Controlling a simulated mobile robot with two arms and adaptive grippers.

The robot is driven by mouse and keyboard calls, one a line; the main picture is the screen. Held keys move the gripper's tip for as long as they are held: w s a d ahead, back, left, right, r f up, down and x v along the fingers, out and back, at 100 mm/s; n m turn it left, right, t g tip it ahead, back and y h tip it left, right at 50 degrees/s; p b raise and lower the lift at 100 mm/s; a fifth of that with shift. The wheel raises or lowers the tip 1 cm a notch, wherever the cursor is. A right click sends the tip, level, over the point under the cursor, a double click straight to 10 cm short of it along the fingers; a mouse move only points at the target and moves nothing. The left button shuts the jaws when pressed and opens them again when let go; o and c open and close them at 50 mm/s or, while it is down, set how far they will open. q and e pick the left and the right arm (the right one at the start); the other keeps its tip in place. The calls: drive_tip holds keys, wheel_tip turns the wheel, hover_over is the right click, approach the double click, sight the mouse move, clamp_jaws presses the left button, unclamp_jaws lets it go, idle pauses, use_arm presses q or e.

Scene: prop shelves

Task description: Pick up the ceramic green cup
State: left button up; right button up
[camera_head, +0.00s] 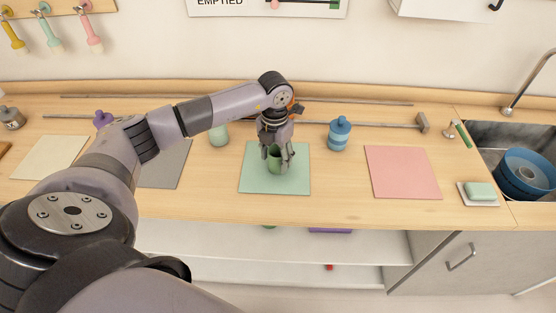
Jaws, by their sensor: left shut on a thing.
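The green cup (275,165) stands over the green mat (253,181) near the middle of the counter. My left gripper (276,160) comes down from above and is shut on the cup, with its fingers around the upper part. The fingers hide some of the cup. I cannot tell whether the cup's base touches the mat. My right gripper is not in view.
A pink mat (402,174), a soap dish (479,194) and a sink (511,135) lie to the right. Open shelves (220,255) are below.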

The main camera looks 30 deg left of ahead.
use_arm(q)
drive_tip(key=c, duration=0.6)
drive_tip(key=shift+c, duration=0.2)
